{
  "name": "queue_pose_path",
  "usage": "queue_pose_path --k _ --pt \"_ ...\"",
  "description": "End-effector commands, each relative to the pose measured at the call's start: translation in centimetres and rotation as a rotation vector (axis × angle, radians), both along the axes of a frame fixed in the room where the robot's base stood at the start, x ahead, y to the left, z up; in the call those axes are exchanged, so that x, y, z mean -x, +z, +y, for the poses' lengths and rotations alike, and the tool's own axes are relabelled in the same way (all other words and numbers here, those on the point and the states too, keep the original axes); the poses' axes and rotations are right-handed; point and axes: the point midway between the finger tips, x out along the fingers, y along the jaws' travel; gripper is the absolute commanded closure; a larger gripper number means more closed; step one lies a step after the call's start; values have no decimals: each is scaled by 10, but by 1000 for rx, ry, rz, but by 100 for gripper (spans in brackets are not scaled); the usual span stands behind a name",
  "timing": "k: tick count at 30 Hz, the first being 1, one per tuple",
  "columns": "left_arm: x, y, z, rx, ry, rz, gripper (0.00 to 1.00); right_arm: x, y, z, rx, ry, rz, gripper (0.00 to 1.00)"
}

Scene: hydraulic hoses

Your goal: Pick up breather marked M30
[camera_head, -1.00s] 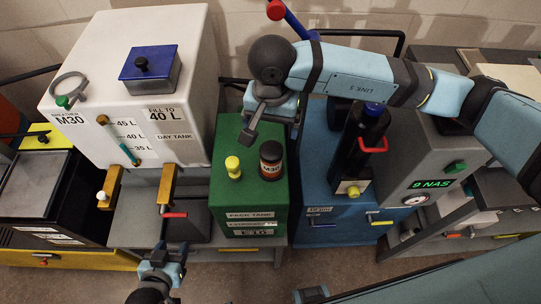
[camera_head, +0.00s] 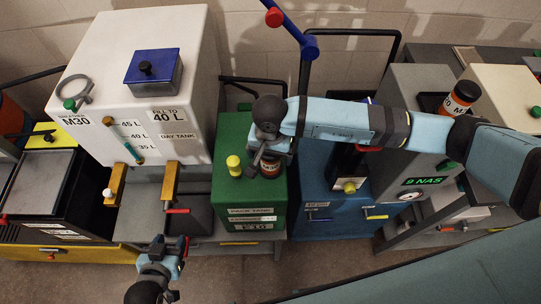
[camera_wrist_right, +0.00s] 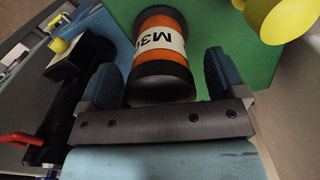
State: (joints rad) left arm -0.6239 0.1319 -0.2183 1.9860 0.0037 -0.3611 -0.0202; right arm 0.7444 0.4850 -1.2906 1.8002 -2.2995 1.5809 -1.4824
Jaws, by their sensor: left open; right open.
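A breather marked M30, a black cylinder with an orange and white band, stands on the green tank; in the right wrist view the breather (camera_wrist_right: 163,38) lies just ahead of and partly between my fingers. In the head view this breather (camera_head: 271,168) is mostly hidden by my right gripper (camera_head: 262,155). In the wrist view my right gripper (camera_wrist_right: 162,82) is open, with a finger on each side of the breather's near end; I cannot tell whether they touch it. My left gripper (camera_head: 173,250) is open and empty, low in front of the tanks.
Another orange-banded canister marked M30 (camera_head: 460,97) stands at the right. A yellow cap (camera_head: 233,165) is on the green tank (camera_head: 225,200) beside the breather. The white day tank (camera_head: 90,150) stands left, and a blue unit (camera_head: 318,225) right.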

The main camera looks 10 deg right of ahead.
Motion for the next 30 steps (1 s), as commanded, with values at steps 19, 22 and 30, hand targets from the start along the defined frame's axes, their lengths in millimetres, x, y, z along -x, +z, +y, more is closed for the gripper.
queue_pose_path --k 19,22,30 --pt "0 -1 0 0 1 2 49 -1 1 0 -1 0 -2 70" --pt "0 -2 0 1 1 1 49 -1 5 0 -2 0 -2 70" --pt "-2 -11 -1 3 -1 1 49 -2 41 0 -2 1 -7 70"
